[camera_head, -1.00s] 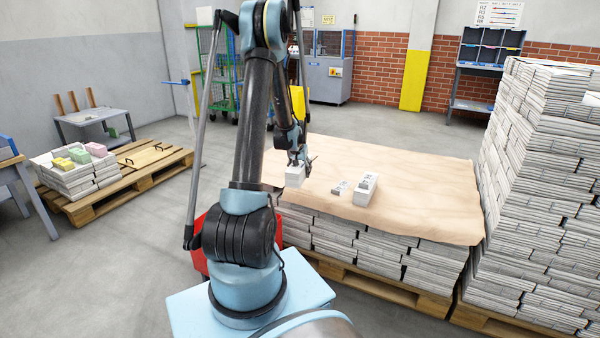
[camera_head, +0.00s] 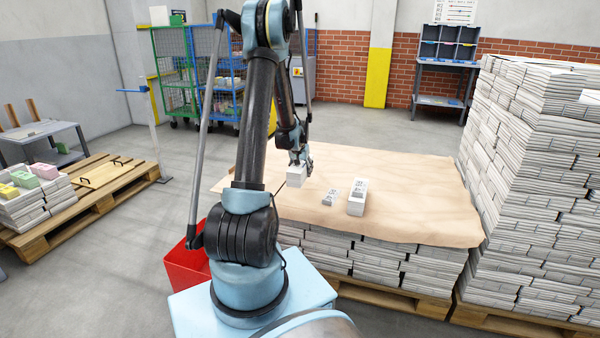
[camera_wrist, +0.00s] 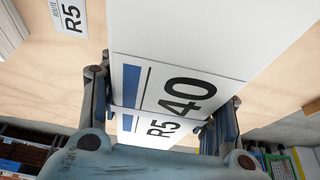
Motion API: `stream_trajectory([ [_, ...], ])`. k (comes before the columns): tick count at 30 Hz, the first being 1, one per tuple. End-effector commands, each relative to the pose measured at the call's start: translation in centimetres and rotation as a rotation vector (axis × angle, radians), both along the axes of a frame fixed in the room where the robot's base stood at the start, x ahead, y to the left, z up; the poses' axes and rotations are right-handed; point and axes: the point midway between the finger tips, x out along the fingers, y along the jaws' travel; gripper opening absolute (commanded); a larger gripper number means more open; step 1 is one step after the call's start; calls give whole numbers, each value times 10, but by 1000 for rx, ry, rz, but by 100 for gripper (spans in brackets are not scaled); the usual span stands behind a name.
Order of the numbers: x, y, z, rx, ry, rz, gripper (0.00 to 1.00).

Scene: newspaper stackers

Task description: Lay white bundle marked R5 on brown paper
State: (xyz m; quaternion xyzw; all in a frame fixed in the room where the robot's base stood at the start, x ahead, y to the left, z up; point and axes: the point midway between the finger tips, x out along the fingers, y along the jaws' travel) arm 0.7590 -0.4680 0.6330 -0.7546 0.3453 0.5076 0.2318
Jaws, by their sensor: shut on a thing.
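My gripper (camera_head: 303,160) is shut on a white bundle (camera_head: 296,176) over the left part of the brown paper (camera_head: 415,205). In the wrist view my gripper (camera_wrist: 165,108) has its fingers on both sides of the white bundle (camera_wrist: 200,40), whose label reads R5 and 40 with a blue bar. I cannot tell whether its underside touches the paper. A small white card (camera_head: 330,197) lies flat on the paper, right of the held bundle; in the wrist view this card (camera_wrist: 70,16) reads ROUTE R5.
The paper covers a stack of newspaper bundles (camera_head: 380,262) on a pallet. A taller stack (camera_head: 525,190) rises at the right. A red bin (camera_head: 185,264) is at left; a pallet (camera_head: 110,193) with coloured-topped bundles is farther left. The paper's right side is clear.

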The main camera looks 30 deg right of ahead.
Motion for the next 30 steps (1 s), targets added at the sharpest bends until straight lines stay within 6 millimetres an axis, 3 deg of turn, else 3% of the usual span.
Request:
stream_trajectory([
  [13,-4,-6,-4,1,0,-9,0],
  [30,-4,-6,-48,1,0,-9,0],
])
